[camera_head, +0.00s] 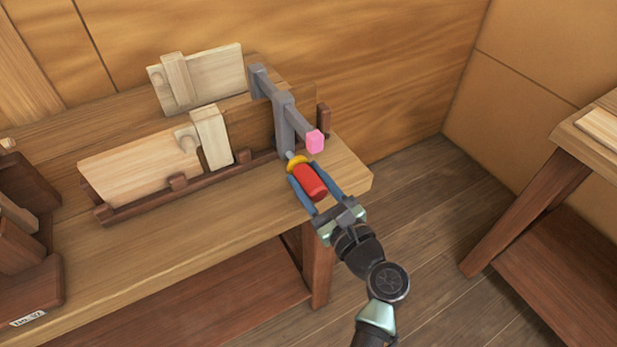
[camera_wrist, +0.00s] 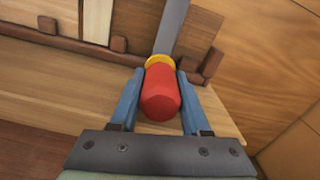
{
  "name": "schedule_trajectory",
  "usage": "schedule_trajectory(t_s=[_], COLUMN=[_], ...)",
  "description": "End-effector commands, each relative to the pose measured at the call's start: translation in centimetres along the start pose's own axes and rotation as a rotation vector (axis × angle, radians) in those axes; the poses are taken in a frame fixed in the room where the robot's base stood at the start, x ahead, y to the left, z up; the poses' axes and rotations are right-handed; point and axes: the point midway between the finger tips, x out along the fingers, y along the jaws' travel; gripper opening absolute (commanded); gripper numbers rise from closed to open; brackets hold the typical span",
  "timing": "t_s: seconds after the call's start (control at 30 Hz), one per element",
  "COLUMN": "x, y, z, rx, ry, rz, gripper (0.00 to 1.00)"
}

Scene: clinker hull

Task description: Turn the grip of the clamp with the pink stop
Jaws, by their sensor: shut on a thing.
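The clamp is a grey metal bar clamp (camera_head: 284,122) standing over the wooden boards at the right end of the bench. Its pink stop (camera_head: 315,141) sits on the near end of the grey bar. Its red grip (camera_head: 310,182) has a yellow collar (camera_head: 297,163) and points toward me, below the pink stop. My gripper (camera_head: 303,180) has its blue fingers on both sides of the red grip and is shut on it. In the wrist view the red grip (camera_wrist: 161,95) lies between the two fingers (camera_wrist: 156,90), with the yellow collar beyond it. The pink stop is not visible there.
The bench top (camera_head: 200,220) is bare in front of the wooden rack (camera_head: 150,205) holding boards. A dark wooden stand (camera_head: 32,280) with a label is at the left. Another table (camera_head: 580,150) stands at the right, with open floor between. A wooden wall is behind.

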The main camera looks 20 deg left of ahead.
Motion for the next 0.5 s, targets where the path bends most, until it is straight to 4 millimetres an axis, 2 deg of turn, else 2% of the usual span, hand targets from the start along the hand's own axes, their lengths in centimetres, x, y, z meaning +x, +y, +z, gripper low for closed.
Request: schedule_trajectory(t_s=[0.27,0.5], x=[-0.03,-0.04], y=[0.01,0.02], z=[-0.05,-0.18], rx=[-0.008,-0.089], ry=[0.0,0.001], rz=[0.0,0.0], gripper=[0.0,0.0])
